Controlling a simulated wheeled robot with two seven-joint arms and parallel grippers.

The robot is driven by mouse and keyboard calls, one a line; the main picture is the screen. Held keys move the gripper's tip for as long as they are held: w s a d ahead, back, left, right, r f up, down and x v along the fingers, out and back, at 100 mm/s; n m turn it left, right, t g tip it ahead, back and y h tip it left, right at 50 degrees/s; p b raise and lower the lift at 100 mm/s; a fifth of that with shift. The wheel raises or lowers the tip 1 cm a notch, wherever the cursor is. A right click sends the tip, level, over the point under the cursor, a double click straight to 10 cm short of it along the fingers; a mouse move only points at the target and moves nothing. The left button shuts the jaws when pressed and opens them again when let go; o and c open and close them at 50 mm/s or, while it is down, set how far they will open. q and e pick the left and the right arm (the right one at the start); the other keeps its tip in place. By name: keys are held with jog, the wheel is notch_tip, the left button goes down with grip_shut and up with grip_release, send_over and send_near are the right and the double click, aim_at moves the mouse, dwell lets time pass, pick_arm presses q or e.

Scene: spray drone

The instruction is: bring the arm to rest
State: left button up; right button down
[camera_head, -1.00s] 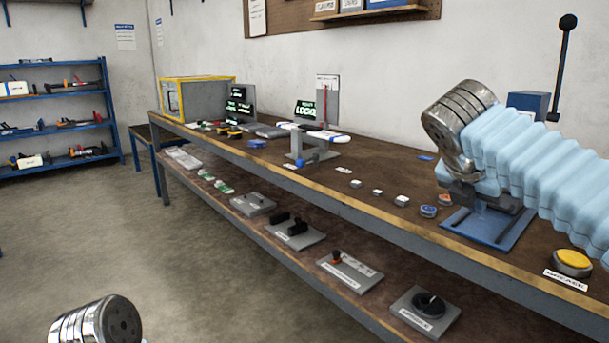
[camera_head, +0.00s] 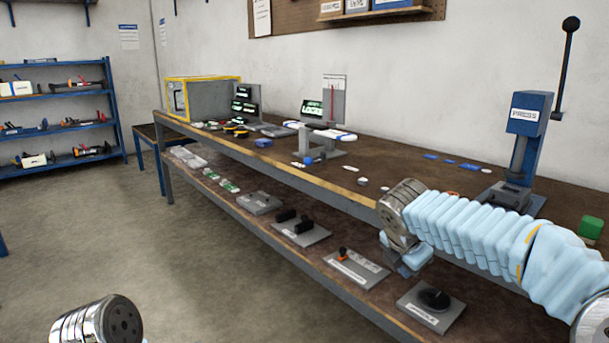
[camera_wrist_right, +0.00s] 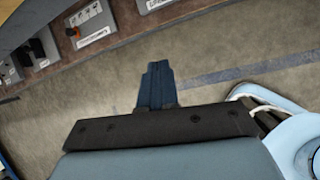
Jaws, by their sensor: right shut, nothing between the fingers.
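My right arm, in a pale blue ribbed sleeve, comes in from the right in the head view. Its gripper (camera_head: 408,262) hangs below the metal wrist, in front of the workbench's edge. In the right wrist view the dark blue fingers (camera_wrist_right: 155,86) are together with nothing between them, and floor shows beyond them. Of my left arm only a shiny metal part shows at the bottom left of the head view; its gripper is out of frame.
The workbench (camera_head: 320,177) runs along the wall, with a lower shelf holding several grey fixtures. A blue press (camera_head: 530,120) stands at its right, near a green block (camera_head: 591,228). A blue shelf rack (camera_head: 110,95) stands far left. The floor (camera_head: 190,250) at left is clear.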

jog(key=s+a+f+m+g+y, duration=0.1)
jog(key=s+a+f+m+y, duration=0.15)
jog(key=f, duration=0.65)
jog(key=s+a+f+m+g+y, duration=0.1)
jog(key=a+f+m, duration=0.2)
jog(key=f, duration=0.6)
jog(key=s+a+f+m+g+y, duration=0.1)
jog(key=s+a+f+m, duration=0.15)
jog(key=f, duration=0.65)
jog(key=s+a+f+m+g+y, duration=0.1)
jog(key=s+a+f+m+y, duration=0.1)
jog(key=s+f+m, duration=1.5)
jog(key=s, duration=0.3)
jog(key=shift+s+a+f+m+y, duration=0.2)
jog(key=shift+a+f+m+y, duration=0.05)
jog(key=shift+a+m+y, duration=0.15)
